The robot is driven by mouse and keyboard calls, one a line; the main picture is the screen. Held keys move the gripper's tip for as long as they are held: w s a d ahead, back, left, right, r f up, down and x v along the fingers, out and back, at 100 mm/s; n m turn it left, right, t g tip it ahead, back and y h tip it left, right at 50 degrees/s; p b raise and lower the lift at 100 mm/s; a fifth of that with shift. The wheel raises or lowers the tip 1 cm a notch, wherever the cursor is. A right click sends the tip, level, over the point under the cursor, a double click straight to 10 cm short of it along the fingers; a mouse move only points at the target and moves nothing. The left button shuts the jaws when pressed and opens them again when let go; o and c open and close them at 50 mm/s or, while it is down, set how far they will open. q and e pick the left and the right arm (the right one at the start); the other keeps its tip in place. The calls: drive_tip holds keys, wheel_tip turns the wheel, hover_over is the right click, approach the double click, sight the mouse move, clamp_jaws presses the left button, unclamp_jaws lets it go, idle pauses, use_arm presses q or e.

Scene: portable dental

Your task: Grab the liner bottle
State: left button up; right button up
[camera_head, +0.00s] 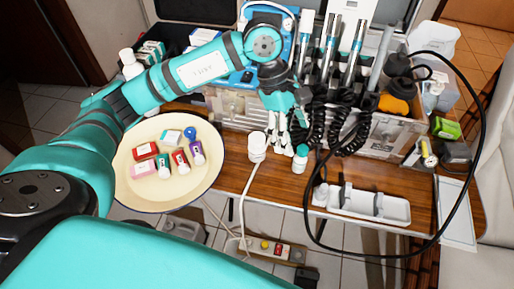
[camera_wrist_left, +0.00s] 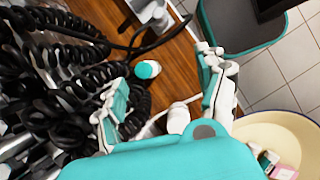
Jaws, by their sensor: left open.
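A small white bottle with a teal cap (camera_head: 300,158) stands upright near the table's front edge; it also shows in the left wrist view (camera_wrist_left: 148,69). A white bottle with a white cap (camera_head: 257,147) stands to its left, and it shows in the left wrist view (camera_wrist_left: 178,117). No label is readable, so I cannot tell which is the liner bottle. My left gripper (camera_head: 280,140) points down between and behind the two bottles. In the left wrist view its fingers (camera_wrist_left: 160,82) are wide apart and hold nothing. My right gripper is not in view.
A round cream tray (camera_head: 130,192) with several small bottles and boxes is on the left. Black coiled hoses (camera_head: 345,130) hang from the dental unit close behind the gripper. A white tray (camera_head: 385,210) lies right of the bottles. A black cable loops over the right side.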

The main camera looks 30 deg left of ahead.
sight(256, 137)
use_arm(q)
drive_tip(key=w+a+r+y, duration=0.15)
drive_tip(key=a+y, duration=0.25)
drive_tip(key=a, duration=0.6)
drive_tip(key=shift+y, duration=0.3)
wheel_tip(256, 137, down, 12)
drive_tip(key=shift+w+a+p, duration=0.1)
drive_tip(key=shift+w+p, duration=0.05)
drive_tip(key=shift+p, duration=0.35)
wheel_tip(256, 137, down, 4)
drive_tip(key=shift+f+p, duration=0.1)
drive_tip(key=shift+p, duration=0.35)
drive_tip(key=shift+f, duration=0.55)
drive_tip(key=c, duration=1.3)
